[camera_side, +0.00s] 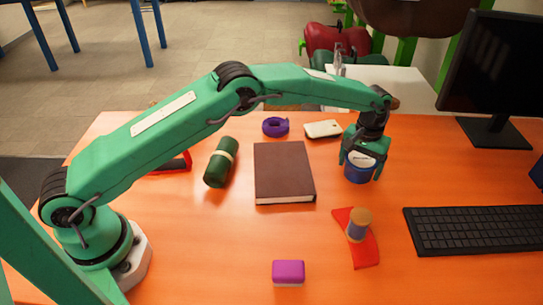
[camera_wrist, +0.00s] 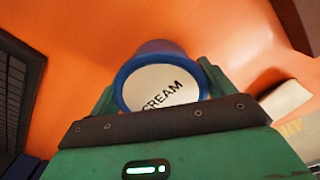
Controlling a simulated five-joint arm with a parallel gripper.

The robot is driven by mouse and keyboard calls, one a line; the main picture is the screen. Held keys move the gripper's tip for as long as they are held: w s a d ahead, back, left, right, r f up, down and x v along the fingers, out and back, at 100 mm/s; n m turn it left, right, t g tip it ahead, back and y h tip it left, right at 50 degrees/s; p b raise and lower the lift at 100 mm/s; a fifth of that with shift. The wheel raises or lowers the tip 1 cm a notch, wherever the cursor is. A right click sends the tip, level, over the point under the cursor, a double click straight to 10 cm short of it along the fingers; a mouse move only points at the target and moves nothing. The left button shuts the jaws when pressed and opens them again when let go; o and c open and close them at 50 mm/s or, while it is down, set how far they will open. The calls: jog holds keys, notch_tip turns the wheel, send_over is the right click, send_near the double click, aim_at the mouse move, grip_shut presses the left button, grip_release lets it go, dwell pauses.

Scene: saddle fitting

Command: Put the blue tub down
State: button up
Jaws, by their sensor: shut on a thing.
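The blue tub (camera_side: 360,171) is a short round tub with a pale lid, at the right of the side view. In the wrist view its lid (camera_wrist: 160,87) reads "CREAM", and the blue wall (camera_wrist: 160,47) shows behind it. My gripper (camera_side: 361,172) points down and is shut on the tub, with one finger on each side of it.
A red saddle-shaped piece (camera_side: 364,250) with a small tan-topped jar (camera_side: 358,225) lies nearer the camera. A purple block (camera_side: 288,272) sits in front.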

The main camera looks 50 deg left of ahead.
aim_at(362, 158)
jog(key=o, duration=1.1)
jog(key=shift+f, duration=0.1)
notch_tip(362, 158, up, 12)
jog(key=shift+r, duration=0.15)
dwell(0.5)
